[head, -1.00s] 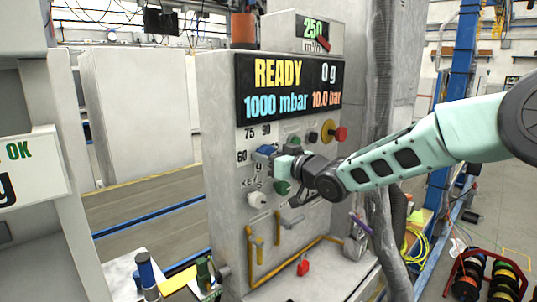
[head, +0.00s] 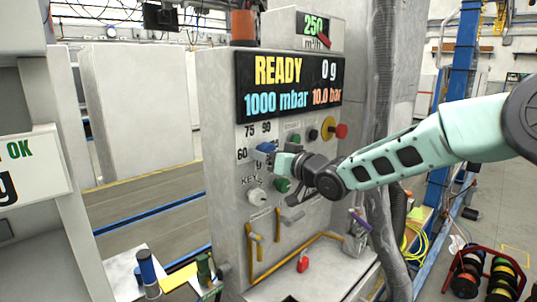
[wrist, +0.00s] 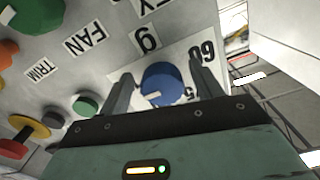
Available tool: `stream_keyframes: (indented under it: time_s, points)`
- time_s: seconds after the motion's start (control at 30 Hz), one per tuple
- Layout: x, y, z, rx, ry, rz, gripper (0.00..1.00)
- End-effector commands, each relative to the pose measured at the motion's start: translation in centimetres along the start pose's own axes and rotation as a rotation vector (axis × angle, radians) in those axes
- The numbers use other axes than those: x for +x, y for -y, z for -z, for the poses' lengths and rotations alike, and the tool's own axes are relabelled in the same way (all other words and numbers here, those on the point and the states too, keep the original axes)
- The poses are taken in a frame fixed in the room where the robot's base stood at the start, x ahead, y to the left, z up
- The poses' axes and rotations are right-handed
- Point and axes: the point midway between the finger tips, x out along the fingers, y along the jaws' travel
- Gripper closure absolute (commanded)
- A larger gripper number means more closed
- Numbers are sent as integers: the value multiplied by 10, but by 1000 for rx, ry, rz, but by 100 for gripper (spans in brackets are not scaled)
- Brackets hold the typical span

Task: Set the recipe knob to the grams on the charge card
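The blue recipe knob (head: 265,147) is on the upper left of the grey panel, by the printed numbers 60, 75 and 90. In the wrist view the knob (wrist: 161,80) shows a short white mark at its lower left edge, with a "g" label beside it. My gripper (wrist: 163,88) is open, one finger on each side of the knob, with gaps showing. In the head view my gripper (head: 272,156) is close to the knob at its lower right. A white sign (head: 35,165) at the far left reads OK and "g"; its number is cut off.
The display (head: 290,85) reads READY, 0 g, 1000 mbar and 10.0 bar. A green knob (head: 282,185), a white key knob (head: 257,196) and a red knob (head: 341,131) are nearby. Yellow levers and a pipe (head: 296,257) lie below.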

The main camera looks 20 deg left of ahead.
Motion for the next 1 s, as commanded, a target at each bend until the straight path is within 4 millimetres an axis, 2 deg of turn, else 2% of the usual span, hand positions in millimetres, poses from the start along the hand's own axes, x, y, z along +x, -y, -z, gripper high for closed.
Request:
stream_keyframes:
  time_s: [0.27,0.47,1.0]
  points:
    - [0,0,2,-2,-4,1,35]
    - [-18,-1,1,-4,-3,0,35]
    - [-137,-1,0,-4,-3,-2,35]
